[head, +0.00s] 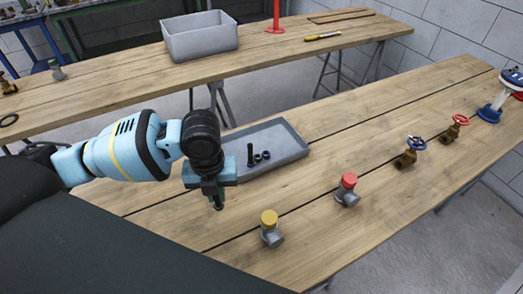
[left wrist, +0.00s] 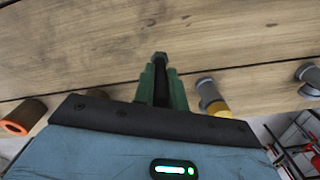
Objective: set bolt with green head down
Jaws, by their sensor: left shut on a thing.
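My left gripper (head: 218,204) points down over the near table, just in front of the grey tray, with free air around it. In the left wrist view its two green fingers (left wrist: 161,85) are shut on a dark bolt (left wrist: 160,58), whose grey hexagonal end shows beyond the fingertips. A green head cannot be made out apart from the green fingers. The held bolt seems to be above the wood, but the gap is hard to judge. My right gripper is not in view.
The grey tray (head: 291,137) holds a dark upright bolt (head: 250,155) and small rings. Yellow-capped (head: 269,218) and red-capped (head: 348,181) fittings stand to the right. Valves (head: 411,150) stand farther right. Bare wood (head: 185,222) lies around the gripper. A grey bin (head: 200,42) is on the back table.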

